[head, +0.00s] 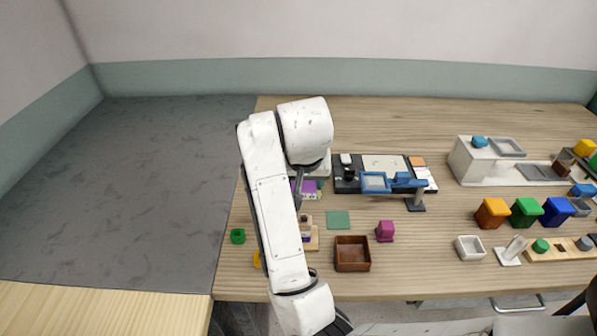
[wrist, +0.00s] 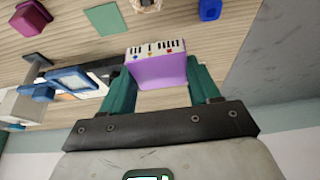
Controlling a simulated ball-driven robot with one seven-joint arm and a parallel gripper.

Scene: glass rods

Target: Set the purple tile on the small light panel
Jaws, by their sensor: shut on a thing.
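The purple tile (wrist: 160,72) looks like a thick block, with a white far face carrying black bars and small coloured marks. My gripper (wrist: 157,80) has its teal fingers shut on its two sides in the wrist view. In the head view the purple tile (head: 305,187) shows just past my arm, which hides most of my gripper. A pale flat panel (head: 377,162) lies on the black board to the right of it; I cannot tell if this is the small light panel. Whether the tile touches anything below is unclear.
A blue-framed stand (head: 376,181) rises over the board's front. A green square (head: 338,219), brown tray (head: 352,254) and magenta block (head: 385,231) lie nearer. Coloured bins and a white unit (head: 477,160) stand right.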

